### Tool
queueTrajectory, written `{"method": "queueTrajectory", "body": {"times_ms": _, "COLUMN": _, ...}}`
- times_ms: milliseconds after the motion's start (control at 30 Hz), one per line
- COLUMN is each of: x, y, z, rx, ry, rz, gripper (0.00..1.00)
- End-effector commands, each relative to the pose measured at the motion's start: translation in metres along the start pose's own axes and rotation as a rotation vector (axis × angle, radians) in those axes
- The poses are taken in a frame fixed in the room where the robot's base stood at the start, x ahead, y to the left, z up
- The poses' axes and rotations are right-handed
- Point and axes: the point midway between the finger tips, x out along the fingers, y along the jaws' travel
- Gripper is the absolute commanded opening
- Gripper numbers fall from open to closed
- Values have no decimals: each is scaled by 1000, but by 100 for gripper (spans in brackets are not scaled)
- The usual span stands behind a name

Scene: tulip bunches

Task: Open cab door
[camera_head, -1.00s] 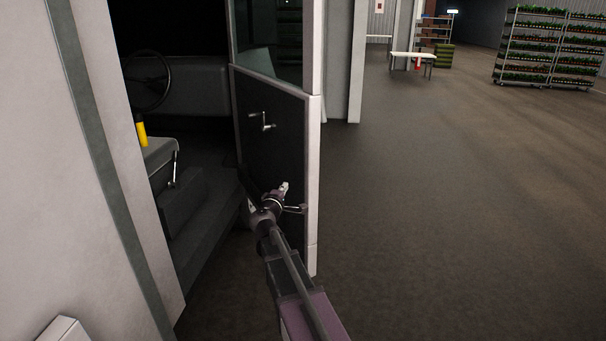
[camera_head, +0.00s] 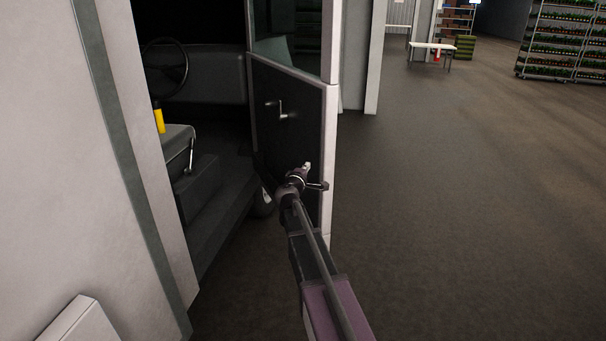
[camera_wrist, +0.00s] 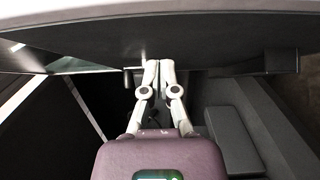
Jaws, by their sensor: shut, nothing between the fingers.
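The cab door (camera_head: 292,148) stands open, swung out from the cab, with its dark inner panel facing me and a window in its upper part. A small crank handle (camera_head: 281,110) sits on the inner panel. My gripper (camera_head: 307,168) is in front of the lower part of that panel, near the door's pale outer edge. In the wrist view my gripper (camera_wrist: 158,64) is shut and empty, its fingertips close to the dark door panel (camera_wrist: 210,42). I cannot tell whether they touch it.
Inside the cab are a steering wheel (camera_head: 165,68), a yellow cylinder (camera_head: 159,120) and a lever (camera_head: 190,155). The pale cab side (camera_head: 75,150) fills the left. Open floor (camera_head: 440,200) lies to the right. A bench (camera_head: 433,47) and plant racks (camera_head: 562,45) stand farther back.

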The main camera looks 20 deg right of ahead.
Motion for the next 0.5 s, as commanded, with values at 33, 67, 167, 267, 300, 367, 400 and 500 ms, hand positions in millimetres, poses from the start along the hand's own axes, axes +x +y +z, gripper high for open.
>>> {"method": "queueTrajectory", "body": {"times_ms": 33, "x": 12, "y": 0, "z": -2, "rx": 0, "ry": -1, "rz": 0, "gripper": 0}}
{"method": "queueTrajectory", "body": {"times_ms": 67, "x": 16, "y": 0, "z": -2, "rx": 0, "ry": -1, "rz": 0, "gripper": 0}}
{"method": "queueTrajectory", "body": {"times_ms": 167, "x": 31, "y": 0, "z": -1, "rx": 0, "ry": -1, "rz": 0, "gripper": 0}}
{"method": "queueTrajectory", "body": {"times_ms": 267, "x": 39, "y": 0, "z": 9, "rx": 0, "ry": -2, "rz": 0, "gripper": 0}}
{"method": "queueTrajectory", "body": {"times_ms": 300, "x": 42, "y": 0, "z": 13, "rx": 0, "ry": -2, "rz": 0, "gripper": 0}}
{"method": "queueTrajectory", "body": {"times_ms": 367, "x": 47, "y": 0, "z": 18, "rx": 0, "ry": -1, "rz": 0, "gripper": 0}}
{"method": "queueTrajectory", "body": {"times_ms": 400, "x": 49, "y": 0, "z": 20, "rx": 0, "ry": -1, "rz": 0, "gripper": 0}}
{"method": "queueTrajectory", "body": {"times_ms": 500, "x": 53, "y": 0, "z": 24, "rx": 0, "ry": 0, "rz": 0, "gripper": 0}}
